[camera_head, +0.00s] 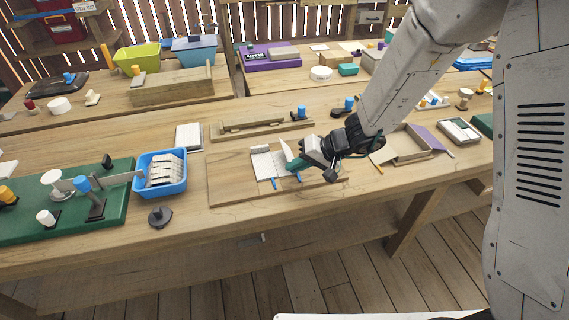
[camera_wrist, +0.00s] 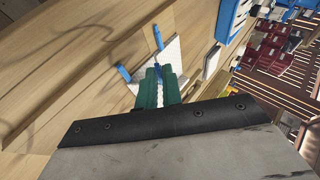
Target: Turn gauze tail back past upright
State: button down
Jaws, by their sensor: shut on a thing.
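The white gauze (camera_head: 263,163) lies on a wooden board, and it also shows in the wrist view (camera_wrist: 174,52). Its tail (camera_head: 287,150) stands up off the flat part, its top leaning left in the head view. My gripper (camera_head: 294,163) has green fingers and is at the right side of the gauze. In the wrist view my gripper (camera_wrist: 159,73) is shut on the tail, which shows as a thin white edge between the fingers. The fingers hide much of the tail and its fold. Blue tabs (camera_head: 274,183) lie at the gauze's near edge.
The wooden board (camera_head: 228,184) has bare room to the left of the gauze. A blue bin (camera_head: 177,188) with white pieces stands farther left. A wooden rail block (camera_head: 240,132) lies behind, and an open cardboard tray (camera_head: 410,154) lies to the right.

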jog(key=shift+a+h, duration=0.3)
jog(key=shift+h, duration=0.2)
jog(key=shift+s, duration=0.1)
jog(key=shift+s+a+f+n+h, duration=0.15)
jog(key=shift+a+h, duration=0.1)
jog(key=shift+h, duration=0.15)
jog(key=shift+a+f+n+h, duration=0.15)
jog(key=shift+a+h, duration=0.1)
jog(key=shift+h, duration=0.15)
jog(key=shift+t+h, duration=0.3)
jog(key=shift+h, duration=0.1)
jog(key=shift+a+f, duration=0.1)
jog(key=shift+s+a+f+h, duration=0.1)
jog(key=shift+a+h, duration=0.15)
jog(key=shift+h, duration=0.15)
jog(key=shift+a+f+h, duration=0.15)
jog(key=shift+f+h, duration=0.1)
jog(key=shift+h, duration=0.45)
